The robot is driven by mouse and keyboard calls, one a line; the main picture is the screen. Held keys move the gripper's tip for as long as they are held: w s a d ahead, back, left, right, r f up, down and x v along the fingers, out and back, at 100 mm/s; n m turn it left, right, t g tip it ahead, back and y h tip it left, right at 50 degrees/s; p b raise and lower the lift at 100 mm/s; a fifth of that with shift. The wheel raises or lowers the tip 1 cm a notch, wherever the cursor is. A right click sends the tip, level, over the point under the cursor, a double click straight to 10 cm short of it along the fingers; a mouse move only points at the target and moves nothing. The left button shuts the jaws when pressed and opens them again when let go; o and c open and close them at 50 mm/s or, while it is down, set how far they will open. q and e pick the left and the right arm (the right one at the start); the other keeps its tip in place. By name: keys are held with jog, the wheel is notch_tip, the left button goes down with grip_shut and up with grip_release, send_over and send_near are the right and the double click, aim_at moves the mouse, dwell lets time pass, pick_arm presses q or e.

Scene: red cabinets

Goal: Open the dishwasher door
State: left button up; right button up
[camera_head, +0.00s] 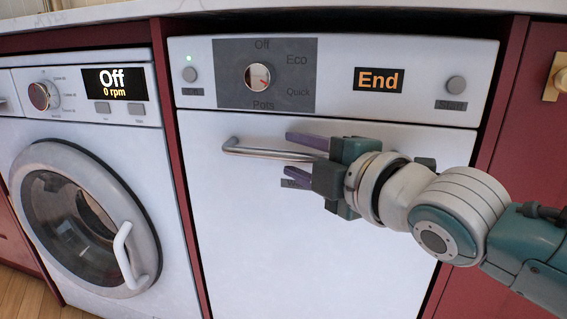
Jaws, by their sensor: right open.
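The white dishwasher (265,235) stands in the middle of the head view with its door shut. Its panel (340,75) has a dial and a display reading "End". A metal bar handle (235,147) runs across the upper part of the door; its right part is hidden behind my right gripper. My right gripper (296,160) comes in from the right and is open. Its purple fingers point left, one above and one below the handle's level. I cannot tell whether they touch the bar. My left gripper is not in view.
A white washing machine (140,165) with a round door stands at the left, its display reading "Off". Red cabinets (535,125) frame both machines. A pale countertop (120,13) runs above. Wooden floor (30,298) shows at the lower left.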

grip_shut()
dwell(0.3)
dwell(1.1)
